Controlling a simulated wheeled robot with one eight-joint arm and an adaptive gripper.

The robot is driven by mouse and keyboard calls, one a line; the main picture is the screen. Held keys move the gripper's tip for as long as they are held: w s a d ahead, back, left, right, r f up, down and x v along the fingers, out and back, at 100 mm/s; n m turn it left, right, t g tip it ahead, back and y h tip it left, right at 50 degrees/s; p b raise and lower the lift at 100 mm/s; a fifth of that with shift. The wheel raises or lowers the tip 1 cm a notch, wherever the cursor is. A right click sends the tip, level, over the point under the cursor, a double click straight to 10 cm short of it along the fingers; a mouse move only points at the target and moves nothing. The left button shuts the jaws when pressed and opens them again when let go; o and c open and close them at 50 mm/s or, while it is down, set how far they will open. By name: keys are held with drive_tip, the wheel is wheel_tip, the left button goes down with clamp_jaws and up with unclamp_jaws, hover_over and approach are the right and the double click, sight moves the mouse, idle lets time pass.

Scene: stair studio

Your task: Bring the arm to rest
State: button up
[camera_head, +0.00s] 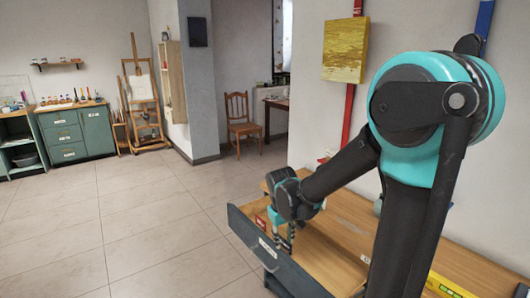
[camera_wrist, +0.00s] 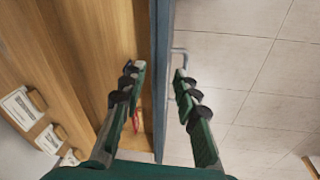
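My gripper (camera_head: 284,238) hangs down at the open drawer of a wooden-topped cabinet in the head view. In the wrist view, my gripper (camera_wrist: 158,72) has its two green fingers apart, one on each side of the blue-grey drawer front (camera_wrist: 163,40). A gap shows between the right finger and the front; whether the left finger touches it I cannot tell. Nothing loose shows between the fingertips. The arm is bent, with its large teal joint high at the right.
The drawer front (camera_head: 262,250) sticks out over the tiled floor (camera_head: 150,225). A red item (camera_wrist: 136,121) shows beside the left finger. A yellow level (camera_head: 450,287) lies on the worktop (camera_head: 480,268). A chair (camera_head: 241,122) and an easel (camera_head: 140,90) stand far back. The floor at left is clear.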

drive_tip(key=s+d+m, duration=0.1)
drive_tip(key=s+d, duration=0.3)
drive_tip(key=d, duration=0.1)
drive_tip(key=s+d+m+t, duration=0.1)
drive_tip(key=s+d, duration=0.1)
drive_tip(key=d, duration=0.1)
drive_tip(key=shift+s+d+f+m+y, duration=0.1)
drive_tip(key=shift+s+f+m+y, duration=0.1)
drive_tip(key=shift+f+m+y, duration=0.1)
drive_tip(key=s+d, duration=0.1)
drive_tip(key=s, duration=0.1)
drive_tip(key=s+d+f+m+t, duration=0.1)
drive_tip(key=s+d, duration=0.1)
drive_tip(key=s+d+f+m, duration=0.1)
drive_tip(key=s, duration=0.1)
drive_tip(key=shift+s+d+f, duration=0.1)
drive_tip(key=shift+s+d, duration=0.1)
drive_tip(key=shift+d, duration=0.15)
